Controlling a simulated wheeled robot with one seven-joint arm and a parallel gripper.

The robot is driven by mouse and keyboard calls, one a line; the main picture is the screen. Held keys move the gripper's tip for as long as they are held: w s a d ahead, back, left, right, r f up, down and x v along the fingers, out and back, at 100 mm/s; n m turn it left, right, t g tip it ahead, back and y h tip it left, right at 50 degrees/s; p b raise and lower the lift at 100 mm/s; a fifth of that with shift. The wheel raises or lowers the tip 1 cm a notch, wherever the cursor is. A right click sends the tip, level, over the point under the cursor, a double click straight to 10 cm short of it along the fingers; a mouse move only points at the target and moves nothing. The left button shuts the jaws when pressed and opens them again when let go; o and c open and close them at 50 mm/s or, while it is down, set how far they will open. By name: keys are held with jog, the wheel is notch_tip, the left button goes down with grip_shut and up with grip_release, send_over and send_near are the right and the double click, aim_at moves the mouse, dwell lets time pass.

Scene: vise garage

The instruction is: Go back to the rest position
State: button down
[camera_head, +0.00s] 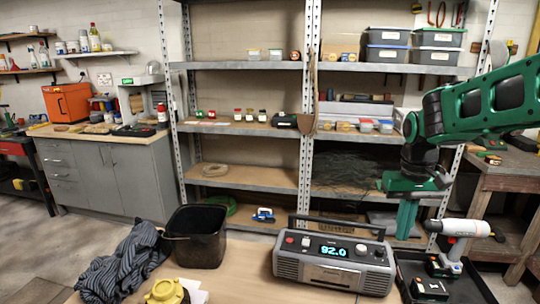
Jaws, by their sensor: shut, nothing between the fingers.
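My gripper (406,218) hangs at the right of the head view, on the end of my green and black arm. Its green fingers point down and are together, with nothing between them. It is above and behind the right end of a grey radio (335,262) whose display reads 92.0. In the picture the fingertips are just above the radio's right rear corner; I cannot tell the exact gap. The radio stands upright on the table with its handle raised.
A black tray (477,287) with a white and red drill (458,232) is at the right. A black bin (197,237), a striped cloth (126,262) and a yellow object (166,291) are on the left. Metal shelves (240,183) stand behind.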

jog(key=s+d+f+m, duration=0.1)
jog(key=s+d, duration=0.1)
jog(key=s, duration=0.6)
jog(key=s+d+f+m, duration=0.1)
jog(key=s+d+m, duration=0.1)
jog(key=s, duration=0.7)
jog(key=s+d+f+m, duration=0.1)
jog(key=s+d, duration=0.3)
jog(key=s, duration=0.4)
jog(key=shift+s+f+m+y, duration=0.25)
jog(key=shift+s+m+y, duration=0.1)
jog(key=shift+m, duration=0.35)
jog(key=shift+d, duration=0.1)
jog(key=shift+w+f, duration=0.25)
jog(key=shift+w, duration=0.4)
jog(key=c, duration=2.4)
grip_release()
jog(key=shift+c, duration=0.2)
